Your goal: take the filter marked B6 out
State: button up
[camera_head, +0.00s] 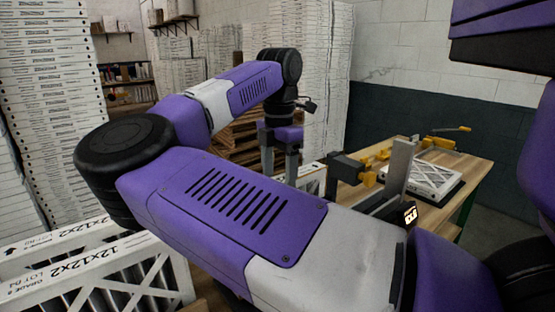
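My gripper (280,172) hangs pointing down near the middle of the camera_head view, beyond my purple arm. Its two grey fingers stand apart, with nothing visible held between them. The white edge of a filter (312,181) shows just right of and below the fingers, mostly hidden by my arm. White cardboard-framed filters (95,272) marked "12x12x2" stand at lower left, close to the camera and well apart from the gripper. I cannot read a B6 mark on any filter. The area directly below the fingers is hidden by my arm.
Tall stacks of white boxes (50,70) rise at left and behind (312,60).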

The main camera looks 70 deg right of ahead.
aim_at(282, 181)
jog(key=shift+f, duration=1.6)
jog(key=shift+s, duration=0.1)
grip_shut()
jog(key=shift+s+a+r, duration=0.1)
jog(key=shift+s+a, duration=0.1)
jog(key=shift+s, duration=0.15)
jog(key=shift+b, duration=0.3)
jog(key=shift+c, duration=2)
grip_release()
